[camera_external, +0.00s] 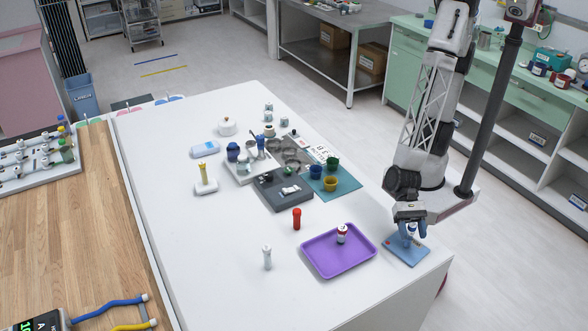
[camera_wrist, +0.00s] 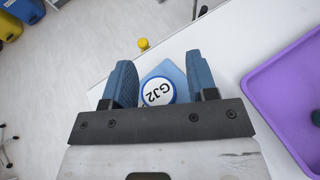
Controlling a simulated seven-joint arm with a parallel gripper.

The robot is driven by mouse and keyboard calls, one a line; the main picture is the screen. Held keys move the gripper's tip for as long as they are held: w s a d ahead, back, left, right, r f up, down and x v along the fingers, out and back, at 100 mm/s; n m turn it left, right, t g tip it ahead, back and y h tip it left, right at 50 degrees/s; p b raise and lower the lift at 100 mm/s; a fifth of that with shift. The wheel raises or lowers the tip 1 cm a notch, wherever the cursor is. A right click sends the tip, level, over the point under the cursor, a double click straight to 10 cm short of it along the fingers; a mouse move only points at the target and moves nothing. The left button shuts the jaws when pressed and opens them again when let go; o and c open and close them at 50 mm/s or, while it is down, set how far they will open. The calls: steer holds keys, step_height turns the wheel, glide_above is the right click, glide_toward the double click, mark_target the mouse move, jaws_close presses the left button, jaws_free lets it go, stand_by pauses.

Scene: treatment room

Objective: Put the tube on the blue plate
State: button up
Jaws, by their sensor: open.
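The blue plate (camera_external: 396,251) lies flat near the table's right front corner, and part of it shows in the wrist view (camera_wrist: 172,72). My gripper (camera_external: 412,238) is low over it, fingers pointing down. In the wrist view my gripper (camera_wrist: 163,82) is open, its blue fingers either side of a round white top with a blue rim, marked "GJ2" (camera_wrist: 158,92). This labelled piece seems to stand on the plate; its body is mostly hidden. A red tube-like piece (camera_external: 297,219) and a slim white one (camera_external: 267,257) stand upright on the white table. I cannot tell which is the tube.
A purple tray (camera_external: 325,267) with a small red-and-white jar (camera_external: 342,233) lies just left of the plate. A dark grey block (camera_external: 270,194) and a teal mat (camera_external: 347,205) with small cups are farther back. The table's front left is clear.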

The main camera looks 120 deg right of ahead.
steer(key=v, duration=1.1)
steer(key=shift+d+r, duration=0.25)
steer(key=shift+d, duration=0.1)
steer(key=shift+s, duration=0.15)
stand_by(0.3)
steer(key=s+d+r+n+g+h, duration=0.3)
steer(key=s+d+r+n+g, duration=0.3)
steer(key=r+n, duration=0.5)
steer(key=s+d+r+n+h, duration=0.2)
steer(key=d+n+h, duration=0.1)
steer(key=d, duration=0.3)
steer(key=s+d+r+n+t+h, duration=0.1)
steer(key=d+r+n+h, duration=0.1)
steer(key=d+n, duration=0.3)
steer(key=s+d+r+n+t+h, duration=0.1)
steer(key=d+n+h, duration=0.3)
steer(key=d, duration=0.4)
steer(key=shift+s+d+r, duration=0.4)
steer(key=shift+s+r, duration=0.45)
steer(key=shift+r, duration=0.05)
